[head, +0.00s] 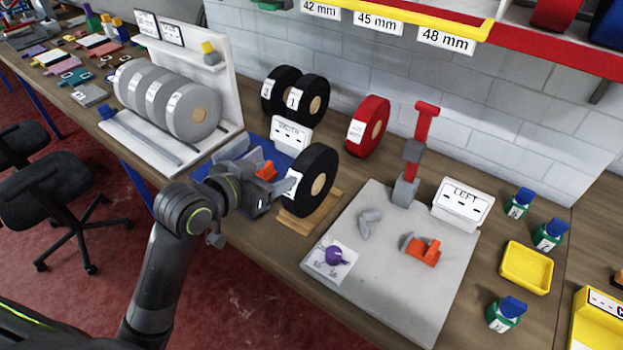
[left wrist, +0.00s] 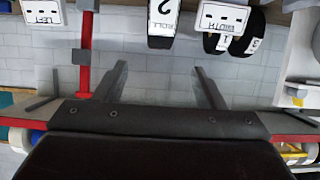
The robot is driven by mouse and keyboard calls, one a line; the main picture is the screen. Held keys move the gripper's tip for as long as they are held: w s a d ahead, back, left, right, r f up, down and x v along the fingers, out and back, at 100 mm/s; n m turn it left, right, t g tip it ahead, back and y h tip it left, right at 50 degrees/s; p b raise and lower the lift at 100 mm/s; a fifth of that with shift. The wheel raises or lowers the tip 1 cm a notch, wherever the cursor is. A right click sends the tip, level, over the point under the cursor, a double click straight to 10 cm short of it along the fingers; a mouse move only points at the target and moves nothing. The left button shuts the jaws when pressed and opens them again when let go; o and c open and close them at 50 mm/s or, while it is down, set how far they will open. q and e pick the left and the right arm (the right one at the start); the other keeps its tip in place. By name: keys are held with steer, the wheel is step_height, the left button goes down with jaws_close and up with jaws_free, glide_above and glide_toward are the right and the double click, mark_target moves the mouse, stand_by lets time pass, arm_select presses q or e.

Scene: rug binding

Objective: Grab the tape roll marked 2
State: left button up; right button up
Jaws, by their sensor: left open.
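The tape roll marked 2 (head: 318,172) is a black roll with a tan core, standing upright on a small wooden stand (head: 308,217). Its white label faces my left gripper. In the left wrist view, which is upside down, the label of this roll (left wrist: 162,18) reads "ROLL 2" at the top, just beyond the fingertips. My left gripper (head: 282,184) is open just left of the roll, close to its labelled side. The open fingers also show in the left wrist view (left wrist: 160,68), with nothing between them. Contact cannot be told. My right gripper is not in view.
Two other black rolls (head: 312,98) stand behind, beside a white sign (head: 291,134). A red roll (head: 368,127) stands further right. A grey board (head: 390,290) with orange and grey parts lies right of the stand. Grey rolls (head: 193,110) sit in a white rack at left.

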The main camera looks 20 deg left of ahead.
mark_target(302, 163)
arm_select(q)
steer(key=p+x, duration=0.1)
steer(key=x, duration=0.7)
steer(key=shift+p+x, duration=0.55)
steer(key=shift+x, duration=0.3)
steer(key=shift+f+p+x, duration=0.25)
steer(key=shift+p+x, duration=0.2)
steer(key=shift+x, duration=1.4)
steer(key=shift+s, duration=0.1)
steer(key=shift+c, duration=0.4)
steer(key=shift+r, duration=0.1)
jaws_close()
